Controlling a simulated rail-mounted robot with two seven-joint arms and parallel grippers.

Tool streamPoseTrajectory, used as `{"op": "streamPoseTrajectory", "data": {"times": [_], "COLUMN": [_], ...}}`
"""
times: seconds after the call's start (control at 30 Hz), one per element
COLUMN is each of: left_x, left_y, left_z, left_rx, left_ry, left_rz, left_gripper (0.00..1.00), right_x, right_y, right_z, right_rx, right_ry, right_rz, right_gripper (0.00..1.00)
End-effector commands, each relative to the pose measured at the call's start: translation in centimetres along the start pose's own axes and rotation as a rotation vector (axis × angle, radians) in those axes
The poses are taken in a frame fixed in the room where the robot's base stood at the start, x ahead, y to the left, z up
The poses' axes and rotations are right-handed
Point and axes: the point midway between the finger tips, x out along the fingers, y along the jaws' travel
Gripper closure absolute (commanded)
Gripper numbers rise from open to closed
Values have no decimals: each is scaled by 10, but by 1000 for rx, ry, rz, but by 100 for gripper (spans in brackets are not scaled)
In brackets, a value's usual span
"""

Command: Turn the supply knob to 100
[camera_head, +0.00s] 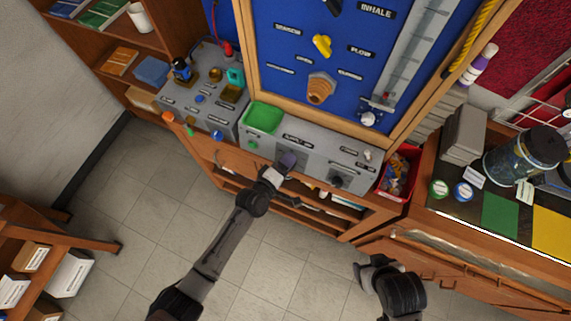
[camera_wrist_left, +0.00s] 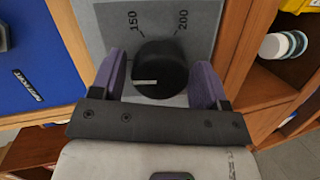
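The black supply knob (camera_wrist_left: 162,68) shows in the left wrist view on a grey dial plate (camera_wrist_left: 210,20) with the marks 150 and 200. A white line on the knob lies nearly level, toward its left side. My left gripper (camera_wrist_left: 158,85) has its two purple fingers apart, one on each side of the knob. I cannot tell whether they touch it. In the head view my left gripper (camera_head: 283,164) is at the front of the grey supply panel (camera_head: 318,152) and hides the knob. My right gripper (camera_head: 364,270) is low at the right, away from the panel; its fingers are unclear.
A second dark knob (camera_head: 340,181) is on the panel's right part. A green tray (camera_head: 263,117) sits at the panel's left end. A red bin (camera_head: 399,175) stands right of the panel. A blue board (camera_head: 335,45) rises behind. The tiled floor (camera_head: 255,270) in front is open.

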Motion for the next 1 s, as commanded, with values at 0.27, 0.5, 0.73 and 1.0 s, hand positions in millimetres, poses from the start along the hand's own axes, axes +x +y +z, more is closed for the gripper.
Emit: {"op": "streamPoseTrajectory", "data": {"times": [0.27,0.5,0.73,1.0], "left_x": [0,-12,-54,-104], "left_y": [0,-1,-2,-2], "left_z": [0,0,0,0], "left_rx": [-1,-1,-2,-1], "left_ry": [0,0,0,0], "left_rz": [0,-1,-1,-1], "left_gripper": [20,20,20,20], "right_x": [0,0,2,6], "right_y": [0,-1,-3,-3], "right_z": [0,0,0,1], "right_rx": [1,5,9,9], "right_ry": [0,1,2,1], "right_rz": [0,-4,-7,-7], "right_gripper": [31,31,31,31]}}
